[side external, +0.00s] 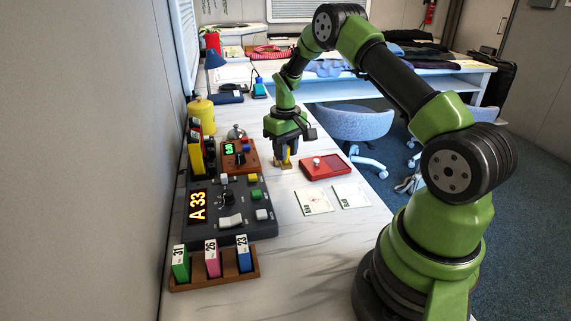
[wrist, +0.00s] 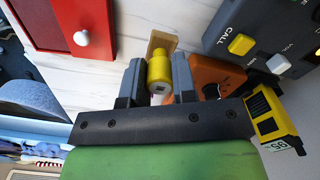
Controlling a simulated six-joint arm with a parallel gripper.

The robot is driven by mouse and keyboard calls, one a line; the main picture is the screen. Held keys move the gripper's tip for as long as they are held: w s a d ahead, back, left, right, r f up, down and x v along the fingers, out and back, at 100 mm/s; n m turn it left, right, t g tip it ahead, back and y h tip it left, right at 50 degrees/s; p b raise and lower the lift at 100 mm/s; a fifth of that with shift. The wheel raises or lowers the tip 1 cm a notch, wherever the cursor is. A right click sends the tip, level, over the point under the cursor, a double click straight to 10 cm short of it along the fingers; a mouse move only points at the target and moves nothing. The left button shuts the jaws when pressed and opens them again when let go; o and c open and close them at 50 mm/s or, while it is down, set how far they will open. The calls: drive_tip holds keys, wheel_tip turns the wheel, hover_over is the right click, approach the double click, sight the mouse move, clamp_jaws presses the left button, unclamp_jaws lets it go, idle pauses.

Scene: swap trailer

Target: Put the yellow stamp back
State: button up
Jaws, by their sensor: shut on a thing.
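The yellow stamp (wrist: 159,72) has a round yellow handle and is held between the two fingers of my gripper (wrist: 158,62) in the wrist view. A tan wooden block (wrist: 161,42) shows at the stamp's far end; I cannot tell whether it is part of the stamp. In the side view my gripper (side external: 284,152) points down over the white counter, with a bit of yellow stamp (side external: 288,155) at its fingers and the tan block just below. The block is at or very near the counter top. The fingers hide part of the stamp.
A red tray with a white knob (side external: 325,166) lies right of my gripper, with two printed cards (side external: 314,200) in front. A grey control panel (side external: 230,205), a brown box with a green display (side external: 238,157) and a wooden block holder (side external: 216,281) stand left.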

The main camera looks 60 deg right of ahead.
sight(286, 164)
drive_tip(key=shift+f, duration=1.85)
drive_tip(key=shift+f, duration=0.2)
drive_tip(key=o, duration=0.8)
drive_tip(key=shift+r, duration=0.15)
